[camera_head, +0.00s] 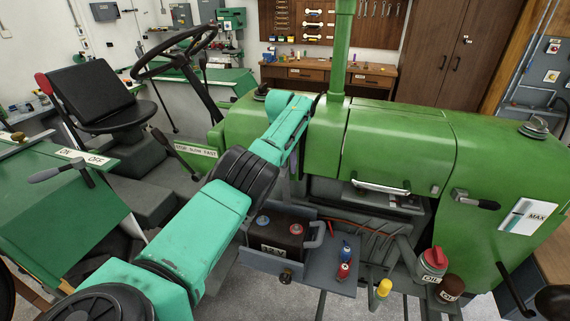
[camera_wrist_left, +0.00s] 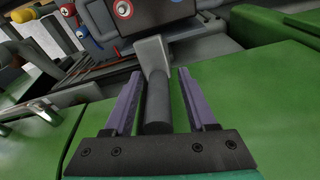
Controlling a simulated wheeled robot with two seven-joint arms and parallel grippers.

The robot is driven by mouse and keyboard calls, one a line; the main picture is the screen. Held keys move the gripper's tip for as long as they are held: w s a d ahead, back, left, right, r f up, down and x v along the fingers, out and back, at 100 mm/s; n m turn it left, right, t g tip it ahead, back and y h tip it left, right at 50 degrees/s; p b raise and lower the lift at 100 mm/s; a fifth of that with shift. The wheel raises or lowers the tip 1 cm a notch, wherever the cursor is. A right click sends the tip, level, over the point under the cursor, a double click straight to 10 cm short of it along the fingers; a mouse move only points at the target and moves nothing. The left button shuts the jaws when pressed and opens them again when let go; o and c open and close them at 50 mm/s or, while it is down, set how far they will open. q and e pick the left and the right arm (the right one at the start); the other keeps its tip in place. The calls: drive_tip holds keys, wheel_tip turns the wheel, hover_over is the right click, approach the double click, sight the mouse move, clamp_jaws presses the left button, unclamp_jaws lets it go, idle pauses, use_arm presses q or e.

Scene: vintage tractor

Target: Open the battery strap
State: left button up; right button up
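The dark battery (camera_head: 270,238), labelled 12V, sits on a grey tray at the tractor's side, with a blue and a red terminal cap. In the left wrist view, its corner and red cap (camera_wrist_left: 123,9) show at the top. A grey strap lever (camera_wrist_left: 157,100), running down from a grey block beside the battery, lies between the fingers of my left gripper (camera_wrist_left: 159,90). The purple fingers are open, one on each side, with small gaps visible. In the head view my left gripper (camera_head: 297,178) is behind the battery, mostly hidden by my own arm. My right gripper is not in view.
The green hood (camera_head: 395,140) rises close behind the gripper. A red-capped can (camera_head: 432,262) and a yellow-capped item (camera_head: 383,289) are farther right. A seat and steering wheel are at left.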

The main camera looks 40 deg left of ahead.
use_arm(q)
drive_tip(key=shift+d+r+b, duration=0.15)
drive_tip(key=shift+r+b, duration=0.35)
drive_tip(key=shift+r, duration=0.05)
drive_tip(key=r, duration=0.1)
drive_tip(key=r+b, duration=0.1)
drive_tip(key=r, duration=0.2)
drive_tip(key=shift+s+r, duration=0.3)
drive_tip(key=shift+s, duration=0.05)
wheel_tip(320, 180, up, 9)
drive_tip(key=s+p, duration=0.1)
drive_tip(key=p, duration=0.1)
drive_tip(key=shift+s+f, duration=0.15)
drive_tip(key=shift+s, duration=0.05)
